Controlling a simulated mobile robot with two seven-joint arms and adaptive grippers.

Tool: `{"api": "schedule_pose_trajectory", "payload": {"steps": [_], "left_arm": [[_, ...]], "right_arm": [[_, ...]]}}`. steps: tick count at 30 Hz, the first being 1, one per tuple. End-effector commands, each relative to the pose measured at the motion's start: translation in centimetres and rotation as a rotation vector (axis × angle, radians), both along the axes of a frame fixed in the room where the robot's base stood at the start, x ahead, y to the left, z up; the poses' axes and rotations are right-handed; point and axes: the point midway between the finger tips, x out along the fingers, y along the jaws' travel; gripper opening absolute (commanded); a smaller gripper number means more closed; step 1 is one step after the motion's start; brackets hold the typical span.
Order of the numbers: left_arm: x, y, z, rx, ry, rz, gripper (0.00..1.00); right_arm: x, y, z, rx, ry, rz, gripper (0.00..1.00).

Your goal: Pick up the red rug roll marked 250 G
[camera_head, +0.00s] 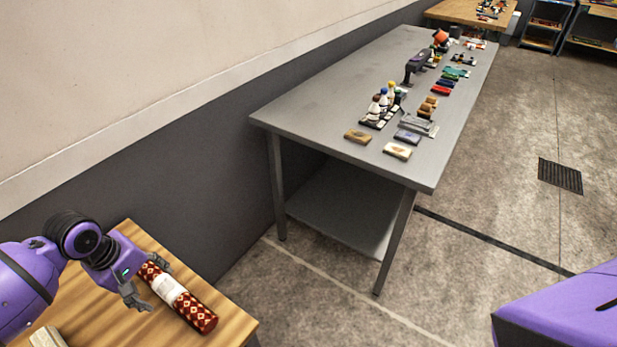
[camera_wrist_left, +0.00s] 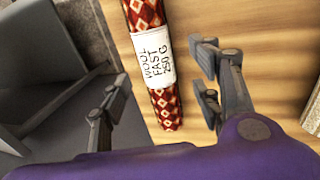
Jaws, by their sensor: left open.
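The red rug roll (camera_head: 199,315) lies on a wooden table (camera_head: 225,300) at the lower left of the head view. It has a cream diamond pattern and a white label. In the left wrist view the roll (camera_wrist_left: 166,106) shows its label (camera_wrist_left: 154,60), which reads "WOOL FAST 250 G". My left gripper (camera_head: 152,285) is open at the roll's end nearest my arm. In the wrist view its fingers (camera_wrist_left: 158,92) stand apart on either side of the roll, with gaps on both sides. How high they are above the table is unclear. My right gripper is not visible.
A pale block (camera_head: 47,338) lies on the wooden table's near left. A grey metal table (camera_head: 330,110) with bottles, brushes and small blocks stands beyond, against the wall. Open floor (camera_head: 480,200) lies to its right, with a dark floor grate (camera_head: 560,176).

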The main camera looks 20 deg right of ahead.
Motion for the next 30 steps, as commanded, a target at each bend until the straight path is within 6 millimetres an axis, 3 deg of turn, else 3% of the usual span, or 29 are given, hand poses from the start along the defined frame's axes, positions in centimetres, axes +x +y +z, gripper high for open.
{"api": "schedule_pose_trajectory", "payload": {"steps": [12, 21, 30], "left_arm": [[0.7, -1.8, -5.4, -0.001, 0.001, 0.000, 0.58], [0.8, -1.8, -5.9, 0.001, -0.001, 0.000, 0.58], [0.8, -1.8, -5.8, 0.000, -0.001, 0.000, 0.21]], "right_arm": [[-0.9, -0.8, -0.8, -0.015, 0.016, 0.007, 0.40], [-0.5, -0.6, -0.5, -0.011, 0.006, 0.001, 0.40], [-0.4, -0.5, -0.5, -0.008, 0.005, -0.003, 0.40]]}}
